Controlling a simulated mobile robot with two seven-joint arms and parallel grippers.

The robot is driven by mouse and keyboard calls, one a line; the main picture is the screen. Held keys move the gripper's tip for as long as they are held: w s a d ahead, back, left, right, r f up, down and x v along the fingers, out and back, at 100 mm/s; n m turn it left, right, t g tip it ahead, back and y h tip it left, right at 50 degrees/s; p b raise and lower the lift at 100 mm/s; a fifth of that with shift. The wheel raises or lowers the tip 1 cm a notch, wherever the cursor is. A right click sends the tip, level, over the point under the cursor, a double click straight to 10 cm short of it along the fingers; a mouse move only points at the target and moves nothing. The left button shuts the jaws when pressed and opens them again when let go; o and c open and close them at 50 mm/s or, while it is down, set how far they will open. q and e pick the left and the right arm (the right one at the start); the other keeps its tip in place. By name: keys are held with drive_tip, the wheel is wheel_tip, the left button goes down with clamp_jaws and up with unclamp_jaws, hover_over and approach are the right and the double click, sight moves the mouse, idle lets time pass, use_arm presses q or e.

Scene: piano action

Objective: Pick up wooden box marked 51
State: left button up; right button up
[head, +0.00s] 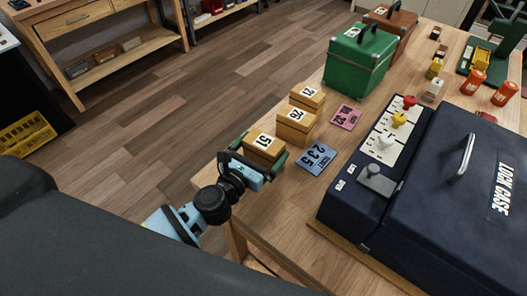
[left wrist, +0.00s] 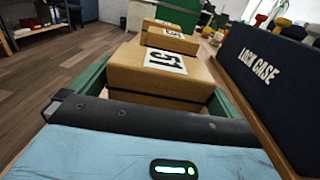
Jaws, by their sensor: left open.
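The wooden box marked 51 (head: 264,147) stands on the table nearest to me, the front one of a row of three similar boxes. In the left wrist view the box (left wrist: 160,75) is large and centred, its 51 label on top. My left gripper (head: 264,156) is open, with its green fingers on either side of the box; the wrist view shows a finger (left wrist: 95,76) to its left and another to its right. I cannot tell whether the fingers touch it. My right gripper is not in view.
Boxes marked 29 (head: 296,122) and 21 (head: 307,97) stand behind. A blue card (head: 316,157) lies to the right, close to the dark lock case (head: 450,200). A green case (head: 359,60) stands farther back. The table's left edge is near the boxes.

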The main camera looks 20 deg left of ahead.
use_arm(q)
drive_tip(key=shift+x, duration=1.45)
drive_tip(key=c, duration=0.8)
drive_tip(key=shift+r, duration=0.1)
drive_tip(key=shift+c, duration=0.2)
